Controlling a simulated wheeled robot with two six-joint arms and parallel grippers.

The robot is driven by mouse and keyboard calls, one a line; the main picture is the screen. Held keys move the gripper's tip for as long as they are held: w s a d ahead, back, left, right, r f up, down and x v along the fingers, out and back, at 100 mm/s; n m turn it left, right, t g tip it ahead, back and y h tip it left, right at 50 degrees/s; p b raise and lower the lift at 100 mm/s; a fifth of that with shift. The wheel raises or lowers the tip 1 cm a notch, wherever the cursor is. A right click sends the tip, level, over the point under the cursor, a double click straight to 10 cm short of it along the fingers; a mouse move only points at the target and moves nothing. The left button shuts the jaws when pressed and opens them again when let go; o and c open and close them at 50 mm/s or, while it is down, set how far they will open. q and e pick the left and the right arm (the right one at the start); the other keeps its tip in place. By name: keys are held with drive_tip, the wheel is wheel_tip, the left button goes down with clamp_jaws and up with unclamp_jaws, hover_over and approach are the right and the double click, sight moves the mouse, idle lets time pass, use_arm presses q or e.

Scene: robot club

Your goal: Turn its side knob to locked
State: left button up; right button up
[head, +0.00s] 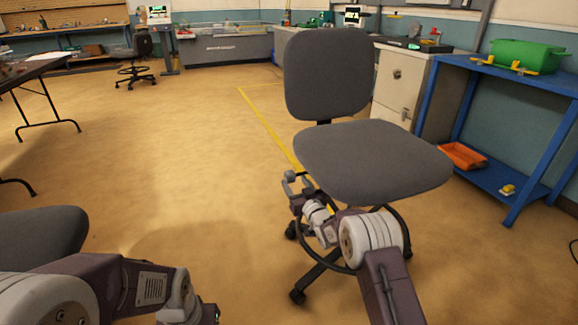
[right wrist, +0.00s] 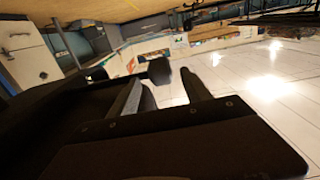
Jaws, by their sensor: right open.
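A grey office chair (head: 372,158) stands in front of me, with its seat, backrest and dark wheeled base showing. My right gripper (head: 297,183) is at the left edge of the seat, open and empty. In the right wrist view a dark round knob (right wrist: 160,71) sticks out from the dark underside of the chair at left. It lies in the gap between the open fingers of my right gripper (right wrist: 162,95), apparently just beyond their tips. I cannot tell which setting the knob is at. The knob cannot be made out in the head view. My left arm shows at bottom left, its gripper outside the picture.
A second grey chair (head: 40,235) is at the lower left, close to my left arm. A blue workbench (head: 468,68) with a green bin (head: 525,55) and a white cabinet (head: 399,88) stand behind the chair at right.

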sight(289, 175)
drive_tip(key=w+r+p, duration=0.1)
drive_tip(key=p, duration=0.2)
drive_tip(key=shift+a, duration=0.2)
drive_tip(key=w+b, duration=0.1)
drive_tip(key=w+a+f+b, duration=0.1)
drive_tip(key=w+b, duration=0.1)
drive_tip(key=w, duration=0.1)
drive_tip(key=shift+a+f, duration=0.2)
drive_tip(key=shift+f, duration=0.05)
drive_tip(key=shift+w+a+r, duration=0.1)
drive_tip(key=shift+w+r, duration=0.15)
drive_tip(key=shift+w, duration=0.05)
use_arm(q)
drive_tip(key=shift+r, duration=0.8)
